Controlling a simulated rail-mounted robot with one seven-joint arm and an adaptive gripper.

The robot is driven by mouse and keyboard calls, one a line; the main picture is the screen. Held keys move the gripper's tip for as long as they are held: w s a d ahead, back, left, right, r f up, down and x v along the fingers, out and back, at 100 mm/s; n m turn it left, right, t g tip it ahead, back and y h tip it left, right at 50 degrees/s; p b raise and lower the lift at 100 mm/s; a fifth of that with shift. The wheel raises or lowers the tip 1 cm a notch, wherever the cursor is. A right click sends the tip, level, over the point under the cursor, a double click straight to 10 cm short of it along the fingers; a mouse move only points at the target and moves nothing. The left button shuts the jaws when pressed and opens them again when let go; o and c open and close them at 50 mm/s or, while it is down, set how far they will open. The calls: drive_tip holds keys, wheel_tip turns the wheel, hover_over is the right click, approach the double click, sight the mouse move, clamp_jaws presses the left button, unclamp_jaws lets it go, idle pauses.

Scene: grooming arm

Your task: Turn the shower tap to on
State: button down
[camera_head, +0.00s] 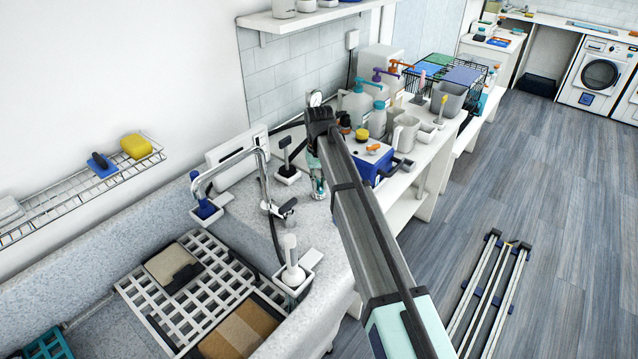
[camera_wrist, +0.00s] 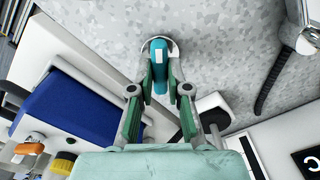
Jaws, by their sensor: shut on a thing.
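In the wrist view, a teal-blue upright handle with a small white label (camera_wrist: 159,66) stands on a round pale base on the speckled counter. It appears to be the shower tap. My gripper (camera_wrist: 159,85) has its green finger pads on either side of the handle, closed on it. In the head view, my gripper (camera_head: 318,188) points down to the counter right of the chrome faucet (camera_head: 264,175). My arm and fingers hide most of the tap there, so its on or off position cannot be told.
A blue box (camera_head: 372,160) stands close to the right of my gripper, with several pump bottles and a jug (camera_head: 405,133) behind. A black-topped stand (camera_head: 287,168) is left. The tub with a white grate (camera_head: 195,270) lies front left.

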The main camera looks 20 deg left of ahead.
sight(319, 185)
drive_tip(key=n, duration=0.3)
drive_tip(key=shift+n, duration=0.4)
drive_tip(key=shift+n+b, duration=0.3)
drive_tip(key=shift+n, duration=1.6)
drive_tip(key=c, duration=1.1)
unclamp_jaws()
drive_tip(key=shift+r, duration=0.1)
wheel_tip(319, 185, up, 12)
drive_tip(key=shift+f, duration=0.1)
